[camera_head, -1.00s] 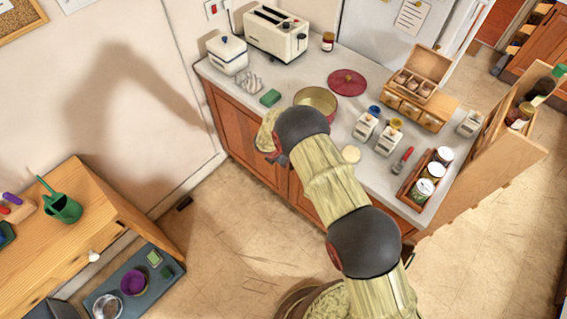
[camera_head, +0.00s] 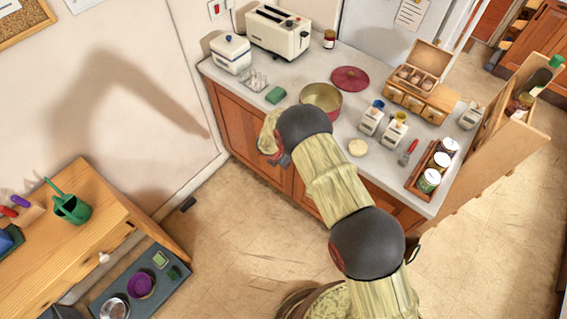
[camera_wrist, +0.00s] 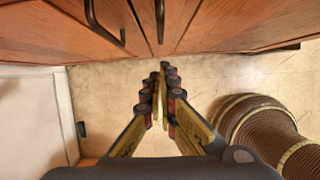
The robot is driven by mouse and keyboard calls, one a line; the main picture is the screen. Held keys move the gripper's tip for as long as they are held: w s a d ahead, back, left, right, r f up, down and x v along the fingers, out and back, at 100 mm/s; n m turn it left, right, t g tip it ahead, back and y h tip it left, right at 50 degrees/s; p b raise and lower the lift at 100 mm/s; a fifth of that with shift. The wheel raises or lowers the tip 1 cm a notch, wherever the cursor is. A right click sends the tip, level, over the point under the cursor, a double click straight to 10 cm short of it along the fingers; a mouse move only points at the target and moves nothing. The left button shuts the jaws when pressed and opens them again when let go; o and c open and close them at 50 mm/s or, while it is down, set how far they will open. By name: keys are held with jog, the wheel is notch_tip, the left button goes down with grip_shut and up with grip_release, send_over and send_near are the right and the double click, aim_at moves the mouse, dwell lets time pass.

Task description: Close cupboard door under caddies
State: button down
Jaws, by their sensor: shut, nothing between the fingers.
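Two white caddies, one with a blue lid (camera_head: 371,118) and one with a yellow lid (camera_head: 395,132), stand on the counter. Below it are wooden cupboard fronts; the left one (camera_head: 240,130) looks flush. The front under the caddies (camera_head: 400,214) is mostly hidden behind my arm. In the wrist view, two wooden doors (camera_wrist: 85,35) (camera_wrist: 225,22) with dark bar handles span the top, and a dark gap shows below the right one near its far end. I cannot tell how far it stands open. My gripper (camera_wrist: 165,72) is shut and empty, pointing toward the doors, with floor behind its fingertips.
The counter holds a toaster (camera_head: 280,32), a pot (camera_head: 322,98) and a tray of jars (camera_head: 412,186). An open tall wooden pull-out (camera_head: 500,150) stands at its right end. A wooden bench (camera_head: 75,250) is at left. Floor (camera_head: 235,240) between is clear.

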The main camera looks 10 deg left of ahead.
jog(key=v, duration=0.9)
jog(key=shift+s+r+p, duration=0.25)
jog(key=shift+r+p, duration=0.1)
jog(key=shift+p, duration=0.05)
